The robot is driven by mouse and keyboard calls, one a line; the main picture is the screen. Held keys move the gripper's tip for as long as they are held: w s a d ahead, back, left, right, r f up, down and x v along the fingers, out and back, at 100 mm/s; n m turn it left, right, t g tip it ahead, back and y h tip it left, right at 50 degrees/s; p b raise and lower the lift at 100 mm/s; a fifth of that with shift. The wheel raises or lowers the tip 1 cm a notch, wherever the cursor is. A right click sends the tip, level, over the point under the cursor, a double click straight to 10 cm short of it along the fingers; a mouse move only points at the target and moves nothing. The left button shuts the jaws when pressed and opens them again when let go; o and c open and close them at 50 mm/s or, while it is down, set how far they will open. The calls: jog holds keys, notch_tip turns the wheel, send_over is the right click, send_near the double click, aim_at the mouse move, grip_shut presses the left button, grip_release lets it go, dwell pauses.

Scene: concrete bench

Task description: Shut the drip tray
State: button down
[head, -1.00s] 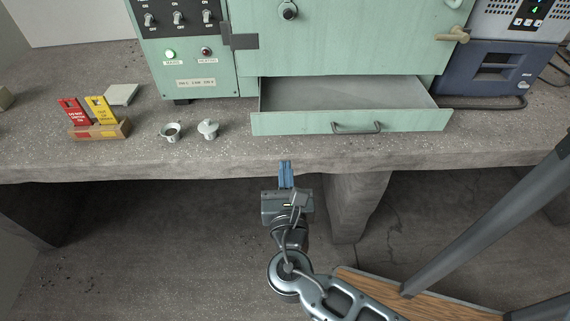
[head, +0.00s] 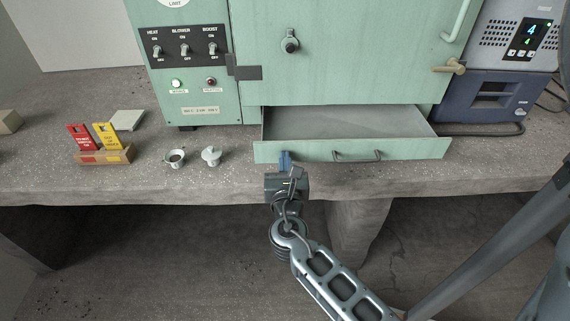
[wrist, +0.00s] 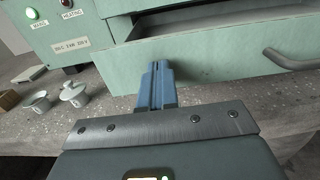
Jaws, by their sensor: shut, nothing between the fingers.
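The drip tray (head: 410,149) is a pale green drawer under the green oven cabinet, pulled out, with a grey empty inside. Its grey bar handle (head: 357,156) is on the front, right of my gripper. My gripper (head: 285,158) has blue fingers, shut and empty, in front of the left part of the tray front. In the wrist view the fingers (wrist: 157,82) point at the tray front (wrist: 215,62), and the handle (wrist: 290,62) is at the right. I cannot tell whether the fingertips touch the front.
Two small pale crucible-like pieces (head: 211,156) stand on the concrete bench left of the tray. Red and yellow tags in a wooden block (head: 104,156) are farther left. A blue-grey device (head: 482,98) stands right of the cabinet.

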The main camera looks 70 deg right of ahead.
aim_at(283, 120)
jog(key=x, duration=1.9)
jog(key=shift+p, duration=0.3)
jog(key=shift+w+d+r, duration=0.1)
jog(key=shift+d+r, duration=0.05)
jog(key=shift+d, duration=0.15)
